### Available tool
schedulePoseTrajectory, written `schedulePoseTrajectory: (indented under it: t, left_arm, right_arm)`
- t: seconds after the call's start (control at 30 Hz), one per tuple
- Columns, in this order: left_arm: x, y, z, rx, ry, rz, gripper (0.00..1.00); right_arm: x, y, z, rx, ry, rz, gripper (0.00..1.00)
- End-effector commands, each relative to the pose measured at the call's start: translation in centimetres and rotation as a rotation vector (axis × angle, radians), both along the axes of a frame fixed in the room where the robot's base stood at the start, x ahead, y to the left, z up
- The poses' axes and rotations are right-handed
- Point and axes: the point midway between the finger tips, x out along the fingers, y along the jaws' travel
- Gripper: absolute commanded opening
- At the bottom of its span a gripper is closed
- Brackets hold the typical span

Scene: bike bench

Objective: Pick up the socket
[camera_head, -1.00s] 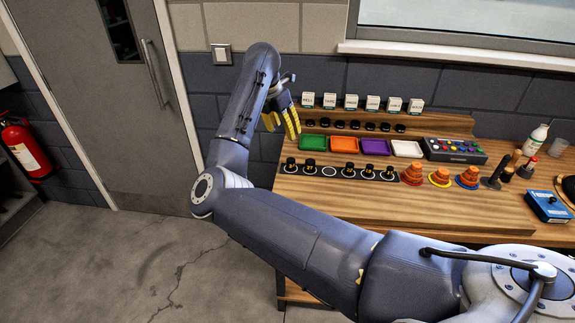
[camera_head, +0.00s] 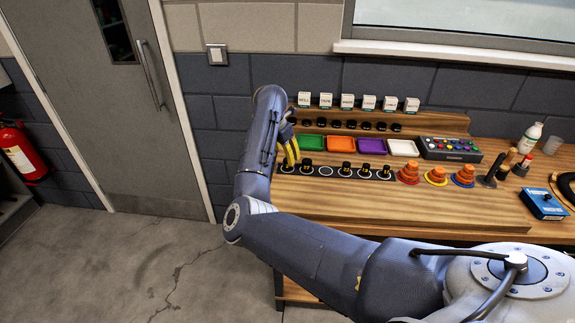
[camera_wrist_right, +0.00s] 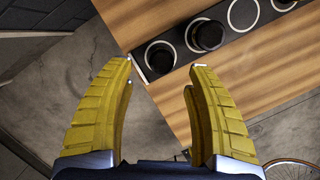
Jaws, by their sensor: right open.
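Small black sockets stand on a black strip with white rings along the bench's front part; one (camera_head: 306,163) is at its left part, and one ring is empty. In the right wrist view a socket (camera_wrist_right: 207,36) stands in its ring beyond the right fingertip, with another dark round shape (camera_wrist_right: 160,57) in the end ring beside it. My right gripper (camera_head: 290,155) is open and empty, its yellow fingers (camera_wrist_right: 160,75) pointing down near the strip's left end, apart from the sockets. The arm partly hides that end. My left gripper is not in view.
Green, orange, purple and white trays (camera_head: 403,147) lie behind the strip. A shelf with several black pieces and white boxes (camera_head: 411,104) is at the back. Stacked orange cones (camera_head: 409,172), a button panel (camera_head: 450,150) and a blue box (camera_head: 543,205) stand right. The front wood is bare.

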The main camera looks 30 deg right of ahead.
Motion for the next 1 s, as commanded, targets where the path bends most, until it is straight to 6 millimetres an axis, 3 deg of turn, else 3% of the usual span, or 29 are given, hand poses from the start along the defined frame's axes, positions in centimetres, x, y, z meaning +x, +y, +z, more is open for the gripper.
schedulePoseTrajectory:
  t: [0.5,0.87,1.0]
  left_arm:
    - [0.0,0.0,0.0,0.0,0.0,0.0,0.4]
    - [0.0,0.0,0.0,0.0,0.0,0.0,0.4]
    - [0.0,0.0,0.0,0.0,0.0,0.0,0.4]
  right_arm:
    - [0.3,-1.6,-4.6,-0.001,0.002,0.0,0.55]
    - [0.4,-1.7,-5.0,-0.001,0.0,0.001,0.55]
    - [0.4,-1.7,-5.0,0.0,0.0,0.001,0.42]
